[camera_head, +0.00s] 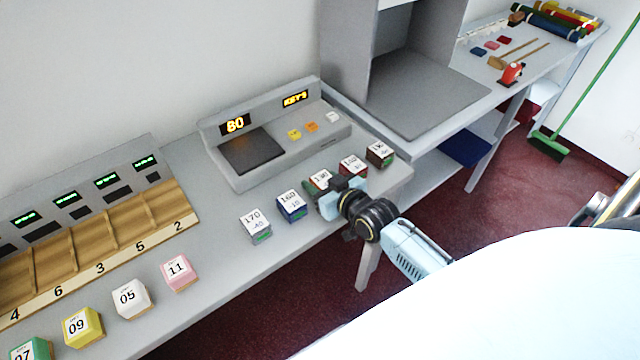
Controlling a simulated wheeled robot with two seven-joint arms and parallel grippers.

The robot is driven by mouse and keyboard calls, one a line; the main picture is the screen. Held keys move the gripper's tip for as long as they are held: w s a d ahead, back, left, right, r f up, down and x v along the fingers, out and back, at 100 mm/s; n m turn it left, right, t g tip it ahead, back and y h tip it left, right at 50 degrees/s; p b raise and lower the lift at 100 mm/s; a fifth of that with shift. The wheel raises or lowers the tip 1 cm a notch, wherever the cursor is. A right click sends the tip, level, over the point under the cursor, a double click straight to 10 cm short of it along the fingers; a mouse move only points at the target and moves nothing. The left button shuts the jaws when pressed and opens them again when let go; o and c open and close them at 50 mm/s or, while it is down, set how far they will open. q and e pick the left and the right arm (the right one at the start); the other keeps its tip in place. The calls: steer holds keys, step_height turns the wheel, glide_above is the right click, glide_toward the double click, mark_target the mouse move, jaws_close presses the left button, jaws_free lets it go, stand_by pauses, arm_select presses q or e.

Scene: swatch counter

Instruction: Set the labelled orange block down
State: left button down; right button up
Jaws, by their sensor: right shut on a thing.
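My right gripper (331,193) is over the counter's right part, within the row of numbered blocks. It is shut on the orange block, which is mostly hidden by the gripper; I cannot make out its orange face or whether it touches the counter. A labelled block with a white top and reddish and green sides (319,179) shows right behind the fingers; I cannot tell whether it is the held one. My left gripper is not in view.
A blue block (291,207) and a grey block (255,225) stand left of the gripper; a red block (352,165) and a dark block (380,154) stand right. A console (270,135) reads 80. Numbered wooden bins (110,235) and several coloured blocks are at left.

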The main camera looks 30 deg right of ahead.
steer(key=shift+f, duration=0.2)
steer(key=shift+f, duration=0.15)
steer(key=o, duration=1)
steer(key=shift+r, duration=0.2)
steer(key=p+v, duration=0.1)
steer(key=v, duration=1.1)
steer(key=shift+p, duration=0.3)
